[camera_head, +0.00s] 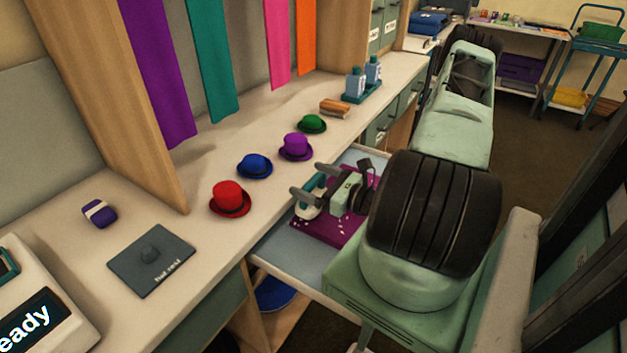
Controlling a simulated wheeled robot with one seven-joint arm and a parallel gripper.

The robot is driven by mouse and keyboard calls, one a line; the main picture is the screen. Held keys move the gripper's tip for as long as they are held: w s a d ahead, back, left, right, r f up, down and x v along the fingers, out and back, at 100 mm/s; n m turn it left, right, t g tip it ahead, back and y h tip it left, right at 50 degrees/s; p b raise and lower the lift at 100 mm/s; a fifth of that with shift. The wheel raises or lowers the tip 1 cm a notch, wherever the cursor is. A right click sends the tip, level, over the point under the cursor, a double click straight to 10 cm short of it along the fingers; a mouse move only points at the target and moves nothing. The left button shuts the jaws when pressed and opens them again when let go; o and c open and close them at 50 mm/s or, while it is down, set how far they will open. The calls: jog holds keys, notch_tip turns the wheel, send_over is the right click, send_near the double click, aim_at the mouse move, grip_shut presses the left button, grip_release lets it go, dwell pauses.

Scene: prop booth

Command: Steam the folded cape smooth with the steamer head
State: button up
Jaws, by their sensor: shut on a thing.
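The folded cape (318,229) is a magenta-purple cloth with small pale marks near its front edge. It lies on a pale blue pull-out board (283,258) at the counter's front. The steamer head (308,208), teal and white, is over the cape's left part. My gripper (307,180) is shut on the steamer head, with one grey finger on each side of it. I cannot tell whether the steamer head touches the cloth. My arm hides the right part of the cape.
Red (230,197), blue (254,166), purple (296,146) and green (312,123) hats line the counter beside the board. Bottles (356,82) stand in a teal tray behind. Cloth strips (157,75) hang at the back.

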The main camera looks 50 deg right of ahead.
notch_tip(320, 180, up, 15)
jog(key=p, duration=1.4)
